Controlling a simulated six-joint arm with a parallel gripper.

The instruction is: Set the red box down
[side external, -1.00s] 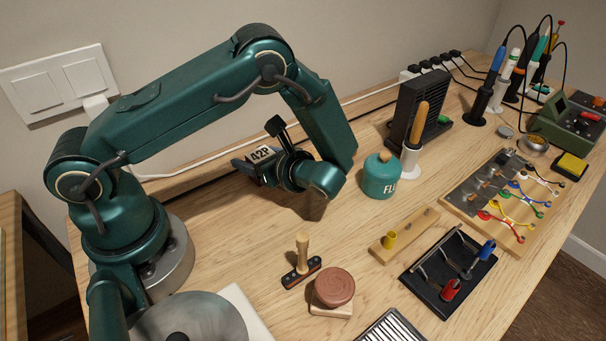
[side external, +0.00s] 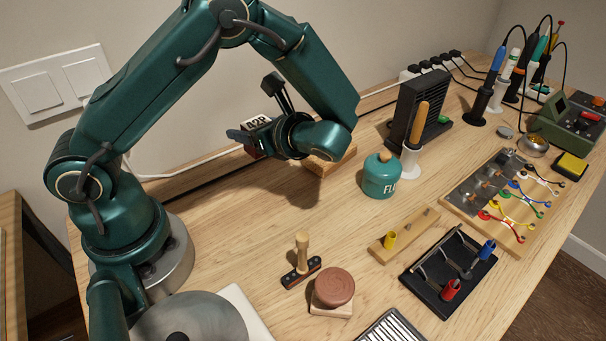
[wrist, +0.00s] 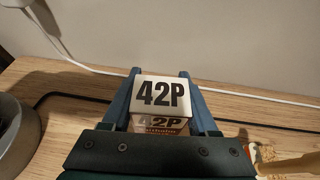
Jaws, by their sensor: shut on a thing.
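My gripper (side external: 256,136) is shut on the red box (side external: 258,122), which shows a white face marked "42P" and a little dark red below it. In the wrist view the box (wrist: 160,94) sits between the two blue fingers of my gripper (wrist: 160,88), white face toward the camera. A second "42P" and a reddish-brown face show under it. In the side view the fingers and wrist hide much of the box. It is held above the back left of the table; its underside is hidden.
A wooden block (side external: 332,162) lies beside my wrist. A teal flux jar (side external: 381,176) and an orange-handled tool in a white holder (side external: 411,160) stand to the right. A white cable (wrist: 245,94) runs along the wall. The middle table (side external: 245,220) is clear.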

